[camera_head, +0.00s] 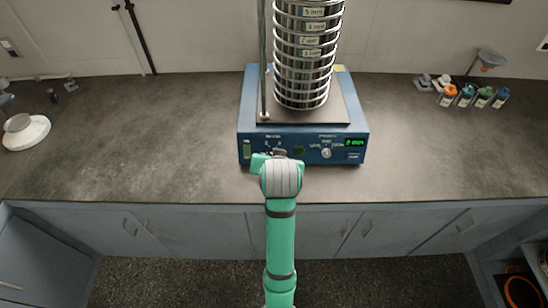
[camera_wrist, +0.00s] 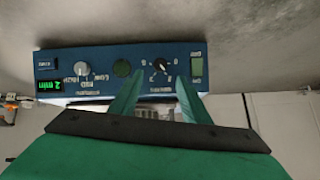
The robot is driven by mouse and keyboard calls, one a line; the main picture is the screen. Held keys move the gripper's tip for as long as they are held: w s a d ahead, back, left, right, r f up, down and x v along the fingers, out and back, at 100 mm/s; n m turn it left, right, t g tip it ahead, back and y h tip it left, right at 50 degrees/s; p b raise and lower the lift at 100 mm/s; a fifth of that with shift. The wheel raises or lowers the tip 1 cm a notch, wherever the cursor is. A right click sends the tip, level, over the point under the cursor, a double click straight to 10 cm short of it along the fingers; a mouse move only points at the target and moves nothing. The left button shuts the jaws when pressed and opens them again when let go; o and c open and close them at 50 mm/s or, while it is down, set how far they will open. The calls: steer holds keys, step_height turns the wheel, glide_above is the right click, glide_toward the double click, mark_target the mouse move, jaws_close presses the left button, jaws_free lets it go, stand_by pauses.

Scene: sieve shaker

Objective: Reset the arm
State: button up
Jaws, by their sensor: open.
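A blue sieve shaker (camera_head: 247,110) stands on the counter at the middle back, with a tall stack of metal sieves (camera_head: 302,60) on its plate. In the head view, my wrist hides part of the panel's left half.
Several small bottles (camera_head: 473,97) stand at the back right, beside a funnel stand (camera_head: 490,60). A white round object (camera_head: 26,133) is at the far left. Cabinets (camera_head: 150,232) line the counter's front.

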steer(key=shift+s+r, duration=0.25)
steer(key=shift+s, duration=0.05)
stand_by(0.4)
steer(key=shift+t, duration=0.6)
steer(key=s+f, duration=0.1)
steer(key=f, duration=0.2)
steer(key=s+f, duration=0.2)
steer(key=f, duration=0.1)
steer(key=s+a+f, duration=0.1)
steer(key=s+f, duration=0.1)
steer(key=f, duration=0.1)
steer(key=shift+f, duration=0.1)
steer(key=s+f+t, duration=0.2)
steer(key=s+f, duration=0.4)
steer(key=s, duration=0.5)
steer(key=s+r+n+t, duration=0.1)
steer(key=s+r, duration=0.1)
steer(key=s, duration=1)
steer(key=s+r+t, duration=0.2)
steer(key=s+r, duration=0.1)
steer(key=s, duration=0.8)
steer(key=shift+s+d+r+n, duration=0.3)
steer(key=shift+s+r+n, duration=0.05)
steer(key=shift+n, duration=0.05)
